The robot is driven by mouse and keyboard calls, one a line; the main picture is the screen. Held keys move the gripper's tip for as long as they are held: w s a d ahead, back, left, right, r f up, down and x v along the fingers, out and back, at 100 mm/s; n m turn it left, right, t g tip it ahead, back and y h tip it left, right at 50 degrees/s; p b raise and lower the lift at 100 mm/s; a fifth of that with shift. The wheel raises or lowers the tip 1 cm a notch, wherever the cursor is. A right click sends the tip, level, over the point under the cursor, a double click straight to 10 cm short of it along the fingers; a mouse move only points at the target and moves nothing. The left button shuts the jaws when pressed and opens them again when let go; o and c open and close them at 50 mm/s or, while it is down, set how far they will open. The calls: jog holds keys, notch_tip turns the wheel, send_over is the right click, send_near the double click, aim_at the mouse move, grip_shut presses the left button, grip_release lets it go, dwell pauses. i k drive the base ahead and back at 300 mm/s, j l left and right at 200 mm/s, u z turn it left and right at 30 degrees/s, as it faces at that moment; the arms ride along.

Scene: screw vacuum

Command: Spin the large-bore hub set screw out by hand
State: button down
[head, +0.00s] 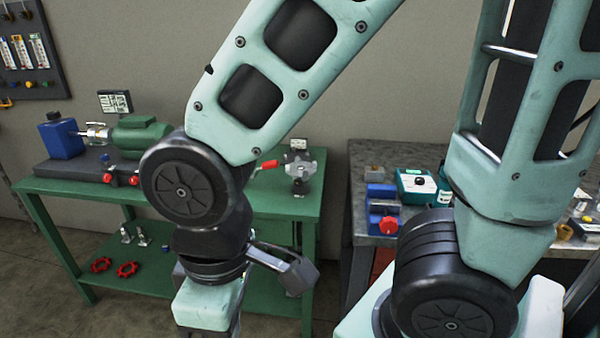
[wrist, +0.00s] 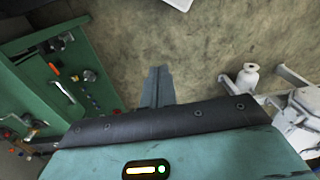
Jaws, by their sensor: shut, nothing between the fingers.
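A grey metal hub-like part (head: 299,171) stands at the right end of the green bench (head: 265,203) in the head view. I cannot make out a set screw on it, and cannot tell if it is the large-bore hub. My gripper (wrist: 157,72) shows in the wrist view with its two fingers together and nothing between them. It points down over bare floor, to the right of the green bench. In the head view my arm hangs in front of the bench, and the fingertips are out of the picture.
A green motor (head: 140,136) and a blue block (head: 62,138) sit on the bench's left. Red handwheels (head: 127,269) lie on its lower shelf. A grey table (head: 365,158) at right holds blue and teal devices.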

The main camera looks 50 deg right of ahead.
aim_at(298, 182)
jog(key=j+z, duration=0.1)
jog(key=z, duration=0.35)
jog(key=i+j+z, duration=0.1)
jog(key=z, duration=0.3)
jog(key=j+z, duration=0.1)
jog(key=z, duration=0.35)
jog(key=i+j+z, duration=0.1)
jog(key=z, duration=0.35)
jog(key=j, duration=0.05)
